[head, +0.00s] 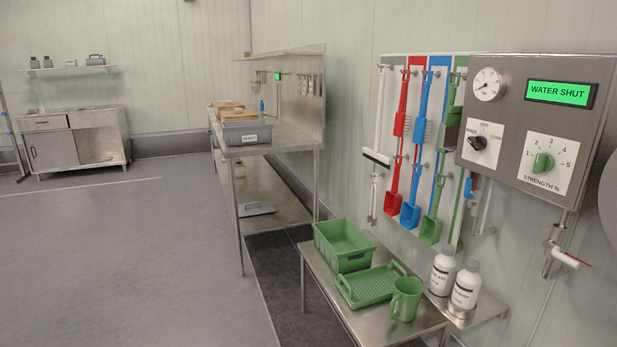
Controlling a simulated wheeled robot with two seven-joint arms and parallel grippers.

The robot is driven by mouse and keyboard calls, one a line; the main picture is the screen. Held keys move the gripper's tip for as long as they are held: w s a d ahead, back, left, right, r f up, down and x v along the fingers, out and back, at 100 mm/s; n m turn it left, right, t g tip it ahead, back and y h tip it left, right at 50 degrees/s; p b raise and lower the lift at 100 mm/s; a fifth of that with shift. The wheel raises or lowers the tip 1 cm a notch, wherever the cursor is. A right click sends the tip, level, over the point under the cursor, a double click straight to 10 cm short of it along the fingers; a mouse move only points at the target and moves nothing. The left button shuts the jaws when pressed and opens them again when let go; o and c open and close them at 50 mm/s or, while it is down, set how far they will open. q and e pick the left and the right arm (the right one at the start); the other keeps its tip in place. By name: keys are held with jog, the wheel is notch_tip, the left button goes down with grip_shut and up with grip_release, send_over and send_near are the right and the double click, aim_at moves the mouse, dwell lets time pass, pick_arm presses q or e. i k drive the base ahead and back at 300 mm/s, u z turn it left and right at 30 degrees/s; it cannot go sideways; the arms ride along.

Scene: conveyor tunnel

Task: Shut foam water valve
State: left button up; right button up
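A steel control box (541,125) hangs on the right wall. Its lit green display (559,92) reads "WATER SHUT". Below the box, at right, a pipe valve (552,258) has a lever (570,259) in white and red that sticks out to the right, tilted slightly down. A second small valve with a blue handle (468,188) sits on a pipe under the box's left side. I cannot tell from labels which one is the foam water valve. Neither of my grippers is in view.
The box carries a gauge (488,84), a black knob (478,143) and a green strength knob (543,162). Open floor (150,260) lies left.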

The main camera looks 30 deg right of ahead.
aim_at(469, 194)
jog(key=z, duration=0.7)
jog(key=i, duration=1.6)
jog(key=z, duration=1.4)
